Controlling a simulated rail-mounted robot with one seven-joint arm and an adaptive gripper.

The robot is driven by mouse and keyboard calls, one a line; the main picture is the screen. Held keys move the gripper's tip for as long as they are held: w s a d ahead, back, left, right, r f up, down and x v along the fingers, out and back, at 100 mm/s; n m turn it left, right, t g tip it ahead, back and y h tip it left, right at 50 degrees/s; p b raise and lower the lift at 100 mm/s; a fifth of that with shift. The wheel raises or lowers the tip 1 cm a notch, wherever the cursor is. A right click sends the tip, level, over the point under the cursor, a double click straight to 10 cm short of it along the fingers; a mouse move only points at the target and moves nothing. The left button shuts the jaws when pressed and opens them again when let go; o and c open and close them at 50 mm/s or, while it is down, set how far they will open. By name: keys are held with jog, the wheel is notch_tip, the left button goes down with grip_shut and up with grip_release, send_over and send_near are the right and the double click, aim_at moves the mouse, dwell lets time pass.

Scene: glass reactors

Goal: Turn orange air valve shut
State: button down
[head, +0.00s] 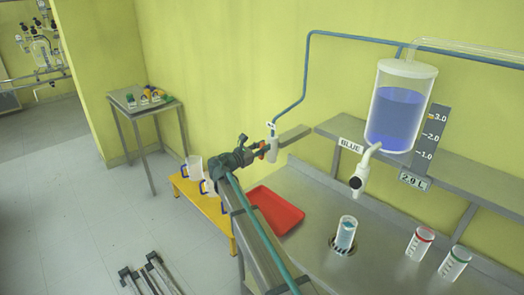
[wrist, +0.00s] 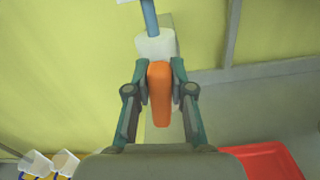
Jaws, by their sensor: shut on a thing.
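The orange air valve handle (wrist: 159,92) sits between the two fingers of my gripper (wrist: 160,95) in the wrist view, with its long side pointing down the picture. My gripper is shut on it. The white valve body (wrist: 155,46) is just above the handle, with a blue pipe (wrist: 150,17) running up from it. In the head view my gripper (head: 259,152) reaches the valve body (head: 272,150) at the wall, below the blue pipe (head: 304,70). Only a small bit of orange shows there; my gripper hides the rest.
A red tray (head: 275,211) lies on the metal bench below my arm. A tank of blue liquid (head: 396,115) stands on the shelf at right, above a spout and a beaker (head: 346,232). Cups stand on a yellow stand (head: 205,200) at left.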

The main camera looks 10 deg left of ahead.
jog(key=m+b, duration=0.1)
jog(key=b, duration=0.1)
jog(key=m+b, duration=0.1)
jog(key=f+m+b, duration=0.1)
jog(key=m+b, duration=0.1)
jog(key=shift+s+d+f+b, duration=0.1)
jog(key=shift+s+d+b, duration=0.2)
jog(key=shift+d, duration=0.05)
jog(key=m+b, duration=0.1)
jog(key=b, duration=0.1)
jog(key=m+b, duration=0.1)
jog(key=m, duration=0.1)
jog(key=m+b, duration=0.1)
jog(key=b, duration=0.1)
jog(key=shift+s+d+f+m+b, duration=0.2)
jog(key=shift+f+m+b, duration=0.1)
jog(key=shift+m+b, duration=0.1)
jog(key=m+b, duration=0.1)
jog(key=b, duration=0.1)
jog(key=m+b, duration=0.4)
jog(key=shift+s+d+f, duration=0.1)
jog(key=shift+d+f, duration=0.05)
jog(key=shift+f, duration=0.15)
jog(key=shift+m+b, duration=1.15)
jog(key=shift+m, duration=0.05)
jog(key=shift+r, duration=0.1)
jog(key=c, duration=1)
grip_release()
jog(key=shift+s, duration=0.1)
jog(key=v, duration=1.2)
